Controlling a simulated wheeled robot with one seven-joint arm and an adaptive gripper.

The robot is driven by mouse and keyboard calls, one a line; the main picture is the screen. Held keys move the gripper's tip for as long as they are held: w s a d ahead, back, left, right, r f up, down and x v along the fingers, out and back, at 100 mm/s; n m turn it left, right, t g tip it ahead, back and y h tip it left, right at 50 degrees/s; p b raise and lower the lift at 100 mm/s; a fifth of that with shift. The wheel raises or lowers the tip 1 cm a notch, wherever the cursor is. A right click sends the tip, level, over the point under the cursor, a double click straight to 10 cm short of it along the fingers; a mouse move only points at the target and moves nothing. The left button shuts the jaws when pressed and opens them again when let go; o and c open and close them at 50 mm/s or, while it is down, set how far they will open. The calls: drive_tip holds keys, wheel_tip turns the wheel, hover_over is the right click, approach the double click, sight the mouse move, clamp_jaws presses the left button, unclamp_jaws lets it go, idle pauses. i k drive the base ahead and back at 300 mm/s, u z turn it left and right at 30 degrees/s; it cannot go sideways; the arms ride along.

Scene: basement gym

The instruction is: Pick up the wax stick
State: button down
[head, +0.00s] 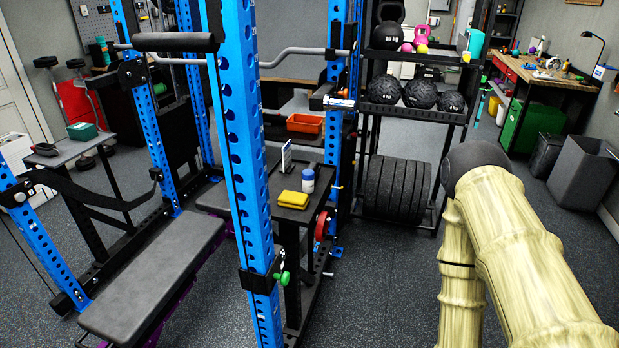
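I cannot pick out the wax stick for certain. A small dark stand (285,213) in the middle, behind the blue rack post, holds a yellow folded item (294,199), a white tub with a blue lid (308,181) and an upright white-and-blue card-like item (286,157). A small white-and-orange item (339,102) lies on a dark ledge above and to the right of it; it is too small to identify. My arm fills the lower right. My gripper is not in view, so its state is hidden.
A blue rack post (246,150) stands in front of the stand's left side. A padded bench (155,275) lies left. An orange tray (305,123) sits behind. A shelf with several black balls (420,93) stands right of centre. Floor (385,285) before it is clear.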

sight(308, 175)
drive_tip(key=z, duration=1.4)
drive_tip(key=i, duration=1.4)
drive_tip(key=u, duration=2.5)
